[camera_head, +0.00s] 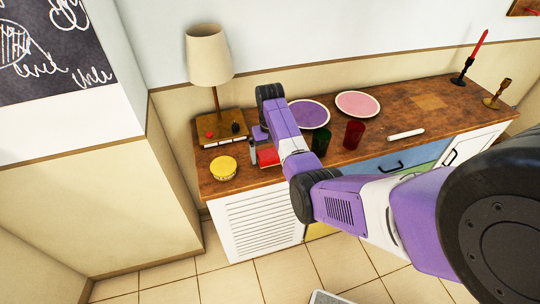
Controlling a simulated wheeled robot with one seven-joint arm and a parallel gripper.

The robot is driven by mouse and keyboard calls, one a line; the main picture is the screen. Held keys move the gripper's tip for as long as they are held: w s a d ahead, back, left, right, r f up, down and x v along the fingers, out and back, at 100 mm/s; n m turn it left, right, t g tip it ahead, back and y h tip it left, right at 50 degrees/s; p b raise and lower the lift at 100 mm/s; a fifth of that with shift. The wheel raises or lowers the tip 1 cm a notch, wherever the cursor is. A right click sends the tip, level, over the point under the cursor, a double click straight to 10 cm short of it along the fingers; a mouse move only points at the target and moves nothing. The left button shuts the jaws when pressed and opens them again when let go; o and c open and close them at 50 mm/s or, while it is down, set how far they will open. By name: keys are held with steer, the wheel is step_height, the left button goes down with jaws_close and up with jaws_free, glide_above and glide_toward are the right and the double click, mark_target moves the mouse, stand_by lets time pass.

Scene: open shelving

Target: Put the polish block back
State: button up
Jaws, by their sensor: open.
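My arm reaches from the lower right over the cabinet top (310,165) toward its left part. My gripper (260,148) is small in the view, beside and partly in front of a red flat-sided thing (268,157). This red thing may be the polish block, but I cannot tell for sure. My wrist hides part of it, and whether the gripper touches it cannot be seen. The gripper is open.
A lamp (208,55) on a wooden base stands behind left, a yellow tin (223,168) in front. A purple plate (309,113), pink plate (357,104), green cup (321,141), red cup (353,134), white stick (406,134) and candle holders (463,72) stand rightward.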

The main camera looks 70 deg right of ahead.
mark_target(270, 154)
step_height(270, 154, up, 12)
steer(key=shift+f, duration=0.2)
steer(key=shift+w+d, duration=0.1)
stand_by(0.6)
steer(key=w+d+r+t+h, duration=0.3)
steer(key=w+d+t+h, duration=0.25)
steer(key=w+d, duration=0.2)
steer(key=s+a+f+n+t+h+b, duration=0.15)
steer(key=a+t, duration=0.25)
steer(key=a, duration=0.7)
steer(key=s+a+n+t+h, duration=0.1)
steer(key=a+n+t, duration=0.25)
steer(key=a, duration=0.75)
steer(key=s+a+r+n+t+y+b, duration=0.1)
steer(key=s+a+r+n+t+y, duration=0.15)
steer(key=s+a, duration=0.75)
steer(key=s+a+r+n+t+y, duration=0.1)
steer(key=s+a+r+t+y, duration=0.15)
steer(key=s+a, duration=0.7)
steer(key=s+a+f+n+g+y+b, duration=0.1)
steer(key=s+a+f+g+y, duration=0.1)
steer(key=s+a, duration=0.6)
steer(key=shift+s+a+f+g+y, duration=0.15)
steer(key=shift+a+g+y, duration=0.2)
steer(key=shift+g+y, duration=0.2)
